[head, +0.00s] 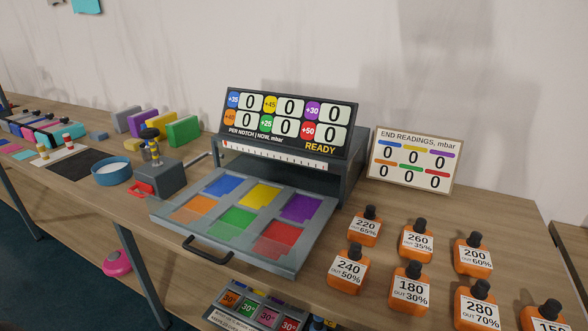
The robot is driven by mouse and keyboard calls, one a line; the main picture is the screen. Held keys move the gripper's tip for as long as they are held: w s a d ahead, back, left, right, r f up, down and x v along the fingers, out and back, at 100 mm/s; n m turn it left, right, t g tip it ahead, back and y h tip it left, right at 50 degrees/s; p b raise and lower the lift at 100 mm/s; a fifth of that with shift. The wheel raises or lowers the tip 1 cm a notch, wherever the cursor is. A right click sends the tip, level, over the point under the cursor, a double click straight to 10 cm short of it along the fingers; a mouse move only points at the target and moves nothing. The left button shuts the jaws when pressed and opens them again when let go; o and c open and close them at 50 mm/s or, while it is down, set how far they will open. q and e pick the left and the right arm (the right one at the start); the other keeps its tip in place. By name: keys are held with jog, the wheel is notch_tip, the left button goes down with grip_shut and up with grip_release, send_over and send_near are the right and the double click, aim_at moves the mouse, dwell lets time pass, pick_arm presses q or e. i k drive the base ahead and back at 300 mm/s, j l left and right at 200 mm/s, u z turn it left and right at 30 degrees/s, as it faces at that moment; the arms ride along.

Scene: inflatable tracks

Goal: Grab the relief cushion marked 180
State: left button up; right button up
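The orange cushion marked 180 (408,290), labelled "OUT 30%", stands upright on the table at the lower right, with a dark cap on top. It is in the front part of a group of similar orange cushions. The one marked 240 (347,268) is to its left, 260 (416,242) behind it, and 280 (477,308) to its right. Nothing covers its label. Neither of my grippers shows in the head view.
Cushions 220 (364,228) and 200 (472,256) stand farther back. A grey machine with a display (287,121) reading READY and a tray of coloured pads (190,236) fills the middle. A readings sign (414,162) stands behind the cushions. A dark-framed panel (232,296) is at the bottom.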

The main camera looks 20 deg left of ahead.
aim_at(409, 294)
jog(key=u, duration=1.25)
jog(key=k+l+z, duration=0.1)
jog(key=z, duration=0.4)
jog(key=l+z, duration=0.15)
jog(key=z, duration=0.3)
jog(key=k+l+z, duration=0.1)
jog(key=z, duration=0.4)
